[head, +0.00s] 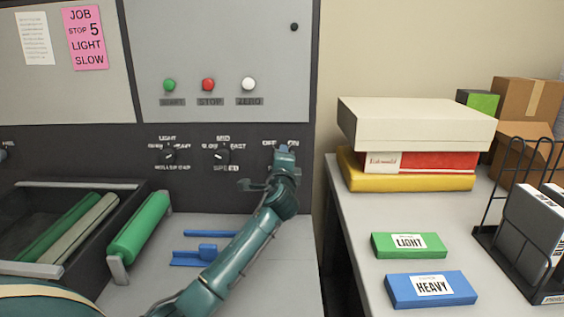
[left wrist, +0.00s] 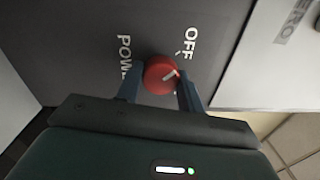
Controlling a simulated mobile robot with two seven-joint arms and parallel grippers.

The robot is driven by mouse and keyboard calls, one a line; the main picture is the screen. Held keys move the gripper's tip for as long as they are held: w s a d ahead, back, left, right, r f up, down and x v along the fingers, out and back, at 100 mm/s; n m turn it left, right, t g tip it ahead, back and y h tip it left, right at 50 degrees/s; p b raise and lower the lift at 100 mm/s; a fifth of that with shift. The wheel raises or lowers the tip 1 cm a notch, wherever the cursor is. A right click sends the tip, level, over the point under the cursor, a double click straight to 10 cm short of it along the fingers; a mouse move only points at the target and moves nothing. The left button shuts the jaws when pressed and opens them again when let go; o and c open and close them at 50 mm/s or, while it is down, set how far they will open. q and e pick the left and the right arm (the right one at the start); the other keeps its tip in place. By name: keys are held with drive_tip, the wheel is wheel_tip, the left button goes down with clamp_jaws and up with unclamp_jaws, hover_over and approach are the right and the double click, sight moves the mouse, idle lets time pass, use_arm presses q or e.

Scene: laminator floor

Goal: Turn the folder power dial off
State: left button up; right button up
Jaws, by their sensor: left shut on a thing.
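The folder power dial is a round red knob (left wrist: 155,78) on the dark panel, in the middle of the left wrist view. My left gripper (left wrist: 160,82) is shut on it, one finger on each side. The knob's white pointer line slants to the right and slightly up, below the printed OFF. POWER is printed to the left, partly covered by a finger. The other finger hides the ON side. In the head view my left gripper (head: 285,152) is at the panel under the OFF and ON labels and covers the dial. My right gripper is not in view.
Two black dials (head: 169,155) (head: 222,155) sit left of the gripper, below green, red and white buttons. A tray with rollers (head: 70,228) and blue guides (head: 195,256) lie below. A side table (head: 350,232) at right holds boxes, LIGHT and HEAVY packs and a wire rack.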

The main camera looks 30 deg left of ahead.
use_arm(q)
drive_tip(key=o, duration=1)
drive_tip(key=b+v, duration=0.1)
drive_tip(key=v, duration=1.2)
drive_tip(key=shift+s, duration=0.15)
